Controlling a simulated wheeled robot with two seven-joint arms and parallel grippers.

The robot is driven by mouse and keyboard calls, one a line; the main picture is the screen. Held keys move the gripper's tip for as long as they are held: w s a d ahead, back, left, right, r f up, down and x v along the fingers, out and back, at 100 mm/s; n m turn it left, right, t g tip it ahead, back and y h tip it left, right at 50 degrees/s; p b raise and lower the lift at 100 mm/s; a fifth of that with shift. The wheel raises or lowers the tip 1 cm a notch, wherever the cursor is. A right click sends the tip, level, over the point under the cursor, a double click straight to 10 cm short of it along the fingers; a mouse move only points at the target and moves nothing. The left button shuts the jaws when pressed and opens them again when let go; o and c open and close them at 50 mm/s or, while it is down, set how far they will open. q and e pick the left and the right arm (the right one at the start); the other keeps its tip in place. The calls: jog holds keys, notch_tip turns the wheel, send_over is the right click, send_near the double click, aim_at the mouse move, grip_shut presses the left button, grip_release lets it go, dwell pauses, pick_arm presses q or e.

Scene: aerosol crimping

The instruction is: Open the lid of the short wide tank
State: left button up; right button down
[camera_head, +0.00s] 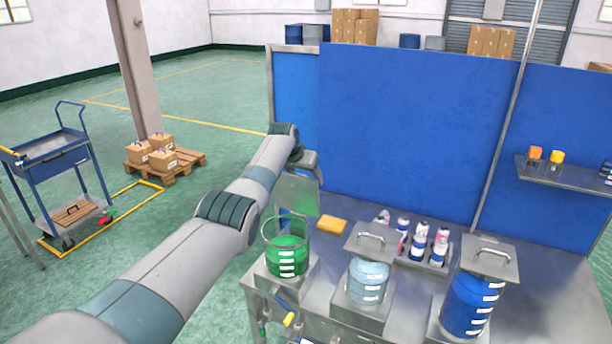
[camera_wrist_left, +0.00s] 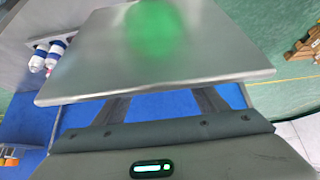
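The green tank (camera_head: 287,258) stands at the left end of the bench and looks like the short wide one. Its mouth is uncovered. Its square metal lid (camera_head: 297,196) stands nearly upright at the tank's back edge. In the left wrist view the lid (camera_wrist_left: 155,55) fills the upper middle and carries a green reflection. My left gripper (camera_wrist_left: 160,103) is behind the lid, with its two dark fingers spread apart. The fingertips and any handle are hidden by the lid, so contact cannot be told. My right gripper is not in view.
A pale blue tank (camera_head: 367,282) and a dark blue tank (camera_head: 470,304) stand to the right, with lids on. A yellow block (camera_head: 332,225) and a rack of bottles (camera_head: 428,254) are behind them. A blue panel (camera_head: 415,130) closes off the back.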

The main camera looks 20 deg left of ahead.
pick_arm(q)
jog(key=b+v, duration=0.6)
jog(key=v, duration=1.1)
jog(key=shift+r, duration=0.2)
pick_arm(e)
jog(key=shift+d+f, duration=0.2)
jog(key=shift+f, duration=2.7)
pick_arm(q)
jog(key=shift+s+f, duration=0.15)
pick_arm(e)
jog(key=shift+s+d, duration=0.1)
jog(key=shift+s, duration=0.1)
